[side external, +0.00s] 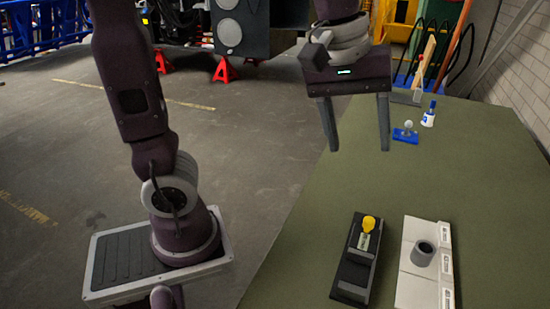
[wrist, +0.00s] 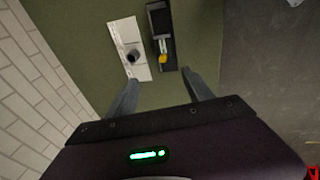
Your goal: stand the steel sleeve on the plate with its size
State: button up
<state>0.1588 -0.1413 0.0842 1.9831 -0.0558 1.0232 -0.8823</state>
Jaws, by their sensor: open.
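The steel sleeve (side external: 422,254) is a short grey hollow cylinder. It stands upright on a white board (side external: 414,291) divided into plates, with small labels (side external: 446,264) along its right edge; their print is too small to read. The sleeve appears to be on the middle plate. In the wrist view the sleeve (wrist: 133,57) shows on the white board (wrist: 119,27). My gripper (side external: 360,150) is open and empty, well above the green table and apart from the sleeve. Its spread fingers also show in the wrist view (wrist: 160,76).
A black device (side external: 357,270) with a yellow knob (side external: 369,224) lies just left of the board. A blue stand with a ball (side external: 406,133), a white bottle with a blue cap (side external: 429,116) and a brick wall (side external: 505,50) are farther back. The mid-table is clear.

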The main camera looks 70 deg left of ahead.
jog(key=s+a+f+m+t, duration=0.1)
jog(key=s+m, duration=0.3)
jog(key=s, duration=0.2)
jog(key=s+a+f+m+t, duration=0.1)
jog(key=s+a+f+m, duration=0.1)
jog(key=s+m, duration=0.3)
jog(key=s, duration=0.2)
jog(key=shift+s+f+m+t+y, duration=0.25)
jog(key=shift+s+m+t+y, duration=0.05)
jog(key=shift+y, duration=0.1)
jog(key=shift+a, duration=0.1)
